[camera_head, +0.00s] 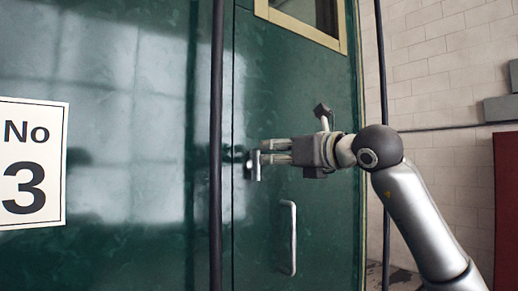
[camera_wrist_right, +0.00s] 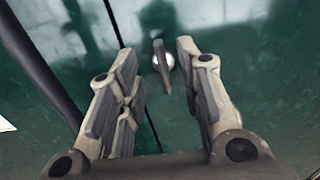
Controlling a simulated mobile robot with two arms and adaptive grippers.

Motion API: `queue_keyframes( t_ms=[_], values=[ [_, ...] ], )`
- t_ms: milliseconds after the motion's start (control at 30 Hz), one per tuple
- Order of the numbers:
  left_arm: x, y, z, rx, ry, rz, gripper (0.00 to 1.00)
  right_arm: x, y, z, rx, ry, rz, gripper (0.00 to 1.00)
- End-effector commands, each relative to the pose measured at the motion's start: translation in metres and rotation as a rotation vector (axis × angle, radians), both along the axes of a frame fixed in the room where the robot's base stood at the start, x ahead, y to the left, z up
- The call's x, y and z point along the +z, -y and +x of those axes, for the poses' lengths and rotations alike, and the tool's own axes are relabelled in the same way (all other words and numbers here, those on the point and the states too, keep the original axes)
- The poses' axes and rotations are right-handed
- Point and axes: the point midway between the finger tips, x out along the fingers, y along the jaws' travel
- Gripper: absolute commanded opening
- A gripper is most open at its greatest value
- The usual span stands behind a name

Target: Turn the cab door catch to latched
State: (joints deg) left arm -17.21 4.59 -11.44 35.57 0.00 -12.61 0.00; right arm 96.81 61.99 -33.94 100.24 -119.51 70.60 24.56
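The cab door catch (camera_head: 254,166) is a small metal lever on a round boss, on the green cab door (camera_head: 262,95) close to its left edge. Its lever looks upright in the head view. In the wrist view the catch (camera_wrist_right: 162,66) stands between the two fingers of my right gripper (camera_wrist_right: 156,55), with a gap on each side. My right gripper (camera_head: 266,151) comes in from the right, its fingertips at the catch, and is open. The head view does not show clearly whether a finger touches it. My left gripper is not in view.
A pale vertical door handle (camera_head: 289,237) is below my right gripper. A dark upright pole (camera_head: 217,120) stands just left of the catch. A white "No 3" plate (camera_head: 32,163) is at the far left. A second thin pole (camera_head: 383,85) stands to the right, before a brick wall.

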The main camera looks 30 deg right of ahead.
Motion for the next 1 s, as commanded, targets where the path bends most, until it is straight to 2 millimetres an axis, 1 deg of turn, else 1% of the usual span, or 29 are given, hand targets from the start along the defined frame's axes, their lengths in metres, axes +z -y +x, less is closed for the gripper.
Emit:
queue_keyframes(
  t_ms=[33, 100, 200, 300, 467, 700, 733, 900, 967, 1000],
  values=[
    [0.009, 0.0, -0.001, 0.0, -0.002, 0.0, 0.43, 0.003, -0.002, 0.011, 0.002, -0.004, 0.001, 0.33],
    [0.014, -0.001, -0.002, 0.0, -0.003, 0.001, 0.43, 0.003, -0.002, 0.024, 0.002, -0.004, 0.001, 0.33],
    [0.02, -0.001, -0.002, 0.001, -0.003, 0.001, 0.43, 0.002, -0.004, 0.04, 0.002, -0.004, 0.001, 0.33],
    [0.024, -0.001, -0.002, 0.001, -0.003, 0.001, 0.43, 0.002, -0.004, 0.051, 0.002, -0.002, 0.001, 0.33],
    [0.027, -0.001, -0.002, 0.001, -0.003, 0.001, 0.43, 0.0, -0.005, 0.059, 0.002, 0.0, 0.0, 0.33],
    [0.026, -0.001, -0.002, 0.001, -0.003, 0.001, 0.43, -0.001, -0.005, 0.06, 0.002, 0.0, 0.0, 0.33],
    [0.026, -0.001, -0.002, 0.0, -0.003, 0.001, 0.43, -0.001, -0.005, 0.06, 0.002, 0.0, 0.0, 0.32],
    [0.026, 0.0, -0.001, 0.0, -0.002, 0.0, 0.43, -0.001, -0.005, 0.06, 0.002, 0.0, 0.0, 0.1],
    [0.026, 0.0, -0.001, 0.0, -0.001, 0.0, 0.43, -0.001, -0.005, 0.06, 0.002, 0.0, 0.0, 0.02],
    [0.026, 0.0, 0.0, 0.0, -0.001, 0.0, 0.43, 0.0, -0.005, 0.06, 0.002, 0.0, 0.0, 0.0]
  ],
)
